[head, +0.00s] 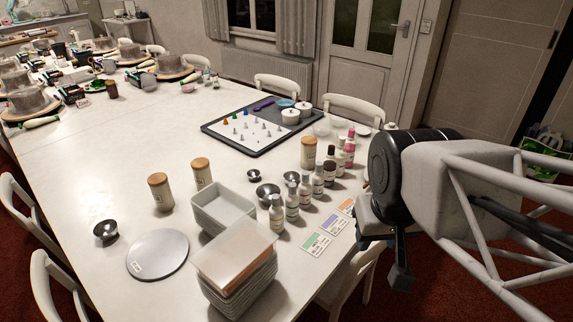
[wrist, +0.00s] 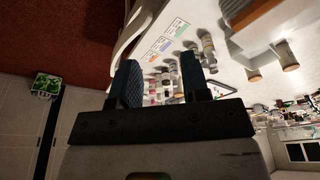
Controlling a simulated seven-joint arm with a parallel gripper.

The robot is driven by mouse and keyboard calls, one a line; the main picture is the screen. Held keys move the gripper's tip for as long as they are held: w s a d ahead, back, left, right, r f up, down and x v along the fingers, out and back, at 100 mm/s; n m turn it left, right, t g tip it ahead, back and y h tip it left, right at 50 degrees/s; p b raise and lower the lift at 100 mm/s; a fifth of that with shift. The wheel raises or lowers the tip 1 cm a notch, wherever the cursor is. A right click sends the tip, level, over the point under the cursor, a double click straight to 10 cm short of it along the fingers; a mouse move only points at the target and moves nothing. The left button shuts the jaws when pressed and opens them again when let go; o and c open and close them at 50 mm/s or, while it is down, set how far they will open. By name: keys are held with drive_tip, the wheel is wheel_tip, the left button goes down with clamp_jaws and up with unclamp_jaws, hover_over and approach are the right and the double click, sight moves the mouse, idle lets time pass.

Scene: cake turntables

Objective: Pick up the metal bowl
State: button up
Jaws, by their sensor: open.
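Several small shiny metal bowls are on the white table in the head view. One metal bowl (head: 267,192) is near the middle, beside the bottles, with a smaller one (head: 254,175) just behind it. Another dark metal bowl (head: 106,232) stands apart at the left, near a grey round disc (head: 158,253). My gripper (head: 399,272) is at the right, beyond the table's near right edge and apart from all the bowls. In the wrist view my gripper (wrist: 160,75) shows two spread fingers with nothing between them. I cannot clearly make out a bowl in the wrist view.
Several bottles (head: 292,203) stand right of the bowls, beside coloured cards (head: 316,244). White stacked trays (head: 240,290) and wood-lidded jars (head: 160,192) stand nearby. A dark tray (head: 212,130) lies behind. Chairs (head: 357,112) line the table. Its left middle is clear.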

drive_tip(key=c, duration=0.3)
drive_tip(key=w+a+f+n+h, duration=0.1)
drive_tip(key=w+a+f+n, duration=0.2)
drive_tip(key=w, duration=1)
drive_tip(key=w+a+n+h, duration=0.25)
drive_tip(key=w+n, duration=0.25)
drive_tip(key=w, duration=0.8)
drive_tip(key=w+a+f+n, duration=0.4)
drive_tip(key=w+a+f, duration=0.4)
drive_tip(key=w+f, duration=0.1)
drive_tip(key=w+a+f+n+h, duration=0.1)
drive_tip(key=w+a+f+n, duration=0.3)
drive_tip(key=w+a+f, duration=0.4)
drive_tip(key=w, duration=0.3)
drive_tip(key=shift+w+f, duration=0.35)
drive_tip(key=shift+w, duration=0.05)
drive_tip(key=shift+d, duration=0.1)
